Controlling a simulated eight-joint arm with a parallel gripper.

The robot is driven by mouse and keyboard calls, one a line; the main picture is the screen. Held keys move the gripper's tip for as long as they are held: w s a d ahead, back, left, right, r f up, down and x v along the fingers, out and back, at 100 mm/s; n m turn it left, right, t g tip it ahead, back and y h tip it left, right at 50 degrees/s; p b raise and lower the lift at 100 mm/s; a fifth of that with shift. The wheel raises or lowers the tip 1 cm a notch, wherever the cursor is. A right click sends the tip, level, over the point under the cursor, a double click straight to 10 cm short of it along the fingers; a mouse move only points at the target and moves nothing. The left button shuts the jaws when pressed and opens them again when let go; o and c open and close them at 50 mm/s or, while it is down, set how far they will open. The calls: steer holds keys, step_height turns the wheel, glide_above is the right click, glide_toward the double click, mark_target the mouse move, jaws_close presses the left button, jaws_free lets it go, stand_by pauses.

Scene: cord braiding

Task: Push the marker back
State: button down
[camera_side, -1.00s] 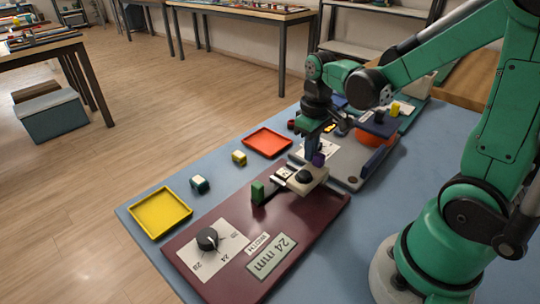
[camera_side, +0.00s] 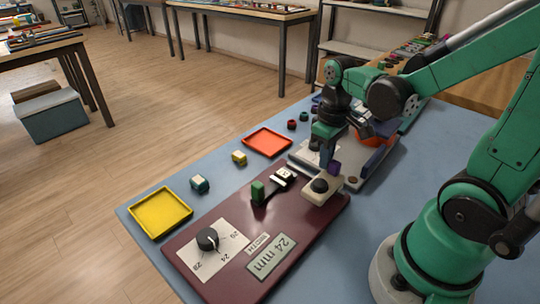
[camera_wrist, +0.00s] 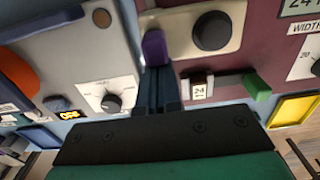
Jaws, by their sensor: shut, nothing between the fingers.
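A beige block (camera_side: 322,189) with a black round knob and a purple tab (camera_side: 334,168) sits at the far right end of the maroon board (camera_side: 225,275). The block also shows in the wrist view (camera_wrist: 235,42), with its purple tab (camera_wrist: 154,47). My gripper (camera_side: 327,160) is shut and empty, pointing down beside the tab. In the wrist view its fingertips (camera_wrist: 156,72) are at the tab; whether they touch is unclear. A black slider with a white tag (camera_side: 285,174) and a green end (camera_side: 257,191) lies apart from the block. I cannot tell which part is called the marker.
The maroon board has a black dial (camera_side: 207,239) and a "24 mm" plate (camera_side: 271,254). A grey board (camera_side: 357,175) adjoins behind. A yellow tray (camera_side: 160,213), red tray (camera_side: 267,142) and small cubes stand left on the blue table. The table's front right is clear.

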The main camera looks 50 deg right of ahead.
steer(key=shift+w, duration=0.2)
stand_by(0.3)
steer(key=shift+w, duration=0.4)
steer(key=shift+r, duration=0.2)
step_height(320, 180, up, 11)
steer(key=shift+f, duration=0.15)
steer(key=w+a+f+t, duration=0.1)
steer(key=a+f+t, duration=0.3)
steer(key=a+t, duration=0.3)
steer(key=shift+w+a, duration=0.25)
steer(key=shift+w, duration=0.1)
stand_by(0.7)
